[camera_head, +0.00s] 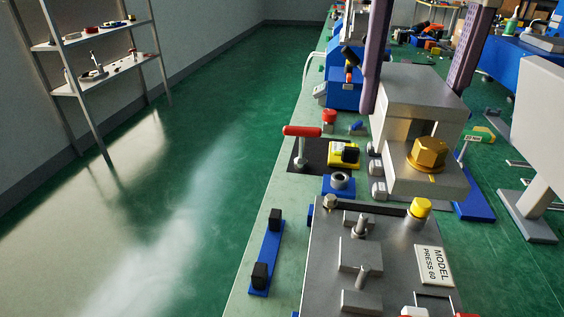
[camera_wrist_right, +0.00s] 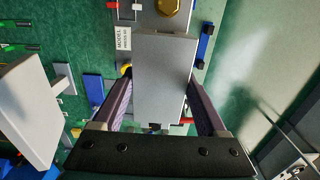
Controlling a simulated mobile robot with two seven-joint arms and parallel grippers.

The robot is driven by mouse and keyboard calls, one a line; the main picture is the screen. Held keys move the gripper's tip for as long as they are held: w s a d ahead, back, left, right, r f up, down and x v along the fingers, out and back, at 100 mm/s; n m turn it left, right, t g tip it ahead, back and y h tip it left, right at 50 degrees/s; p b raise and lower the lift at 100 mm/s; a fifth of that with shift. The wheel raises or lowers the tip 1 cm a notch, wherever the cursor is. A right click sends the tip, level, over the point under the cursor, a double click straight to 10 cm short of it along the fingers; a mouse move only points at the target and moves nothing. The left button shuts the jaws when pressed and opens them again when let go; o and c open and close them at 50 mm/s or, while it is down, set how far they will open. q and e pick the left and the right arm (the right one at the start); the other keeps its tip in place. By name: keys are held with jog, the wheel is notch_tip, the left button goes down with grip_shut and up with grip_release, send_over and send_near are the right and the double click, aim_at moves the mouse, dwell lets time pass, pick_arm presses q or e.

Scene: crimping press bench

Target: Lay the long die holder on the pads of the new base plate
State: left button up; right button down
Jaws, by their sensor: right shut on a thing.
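The long die holder (camera_head: 422,88) is a grey stepped block with a gold hex bolt on its lower front step. My right gripper (camera_head: 418,95) is shut on it, purple fingers on either side. The right wrist view shows its plain grey top (camera_wrist_right: 163,85) between the fingers. The new base plate (camera_head: 395,247) is grey, with raised grey pads (camera_head: 355,254), upright pins, a yellow-capped post and a MODEL PRESS 60 label. In the head view, the holder lies past the plate's far edge; I cannot tell its height. My left gripper is out of view.
A blue bar with black blocks (camera_head: 266,252) lies left of the plate. A red-handled lever (camera_head: 302,132), a yellow block (camera_head: 343,154) and a blue ring mount (camera_head: 339,185) stand at the far left. A pale panel on a stand (camera_head: 535,130) is at right. A shelf rack stands beyond the aisle.

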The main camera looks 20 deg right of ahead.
notch_tip(320, 180, down, 16)
jog(key=b, duration=0.3)
jog(key=shift+w+a, duration=0.1)
notch_tip(320, 180, down, 4)
jog(key=shift+r+b, duration=0.25)
jog(key=shift+b, duration=0.5)
jog(key=shift+f, duration=0.35)
jog(key=shift+f, duration=0.15)
grip_release()
notch_tip(320, 180, up, 12)
jog(key=p, duration=0.3)
